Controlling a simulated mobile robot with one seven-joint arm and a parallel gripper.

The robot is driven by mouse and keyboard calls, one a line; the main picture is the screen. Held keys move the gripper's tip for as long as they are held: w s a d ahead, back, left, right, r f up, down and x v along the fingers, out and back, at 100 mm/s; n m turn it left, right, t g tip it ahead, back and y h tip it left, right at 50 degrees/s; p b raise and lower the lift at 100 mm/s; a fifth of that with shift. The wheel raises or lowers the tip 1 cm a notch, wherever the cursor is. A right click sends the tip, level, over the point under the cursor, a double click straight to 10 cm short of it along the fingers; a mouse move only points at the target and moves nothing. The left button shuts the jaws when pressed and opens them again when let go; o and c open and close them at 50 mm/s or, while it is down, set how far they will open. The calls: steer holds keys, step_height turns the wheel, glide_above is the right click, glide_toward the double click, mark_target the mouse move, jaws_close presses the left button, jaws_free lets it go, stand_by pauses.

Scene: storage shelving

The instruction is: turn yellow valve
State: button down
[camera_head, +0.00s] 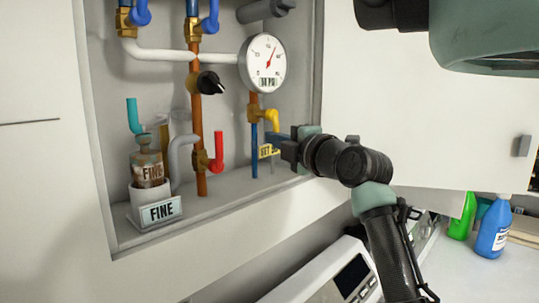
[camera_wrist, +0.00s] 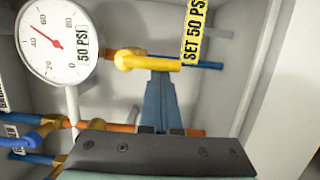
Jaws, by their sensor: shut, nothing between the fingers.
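The yellow valve (camera_head: 270,114) sits on the copper and blue pipe below the gauge, inside the wall recess. In the wrist view its yellow handle (camera_wrist: 150,62) lies across the picture just beyond my fingertips. My gripper (camera_head: 270,138) reaches in from the right with its blue fingers together and empty. In the wrist view the gripper (camera_wrist: 158,76) ends right at the handle's near side; I cannot tell if it touches. A yellow SET 50 PSI tag (camera_wrist: 194,32) hangs by the handle. The round gauge (camera_head: 262,62) has a red needle, and its display reads 50 PSI in the wrist view.
A red handle (camera_head: 216,152), a black knob (camera_head: 209,82) and a teal handle (camera_head: 133,115) are left of the valve. A FINE sign (camera_head: 162,212) stands at lower left. The recess's right wall (camera_wrist: 245,70) is close. Bottles (camera_head: 493,226) stand at lower right.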

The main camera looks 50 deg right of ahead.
steer(key=shift+s+d, duration=0.1)
steer(key=shift+d, duration=0.05)
stand_by(0.3)
steer(key=w+a, duration=0.3)
steer(key=a, duration=0.1)
steer(key=b+v, duration=0.5)
steer(key=v, duration=0.5)
steer(key=shift+d+b, duration=0.35)
steer(key=shift+b, duration=0.05)
